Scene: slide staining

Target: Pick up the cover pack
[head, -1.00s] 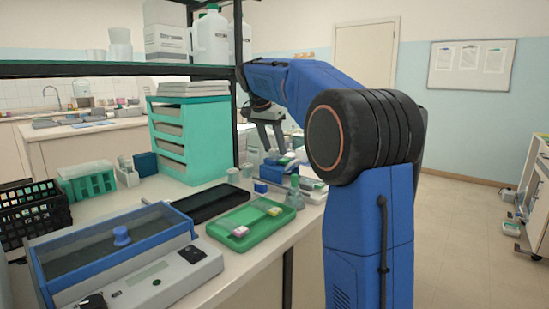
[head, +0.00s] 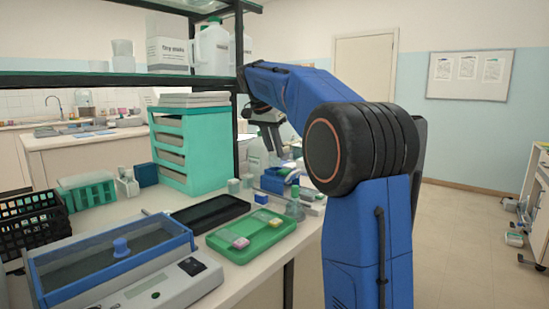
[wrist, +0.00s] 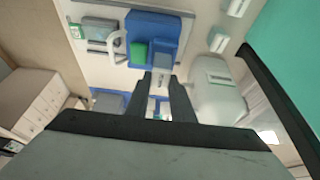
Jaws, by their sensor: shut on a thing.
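My gripper (head: 272,150) is at the far part of the bench, pointing down above a blue holder (head: 275,182). In the wrist view my gripper (wrist: 160,76) has its two fingers close together on a small pale grey-blue block (wrist: 161,60), which seems to be the cover pack. The fingers hide much of it, and in the head view I cannot make it out. The blue holder also shows just beyond the fingertips in the wrist view (wrist: 155,24), with a green block (wrist: 138,52) beside the held thing.
A green tray (head: 225,246) with small packs and a black tray (head: 205,216) lie nearer. A teal drawer rack (head: 205,150) stands left of my gripper, under a shelf (head: 90,75). Small clear beakers (head: 234,186) and a glass flask (head: 295,209) stand close by.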

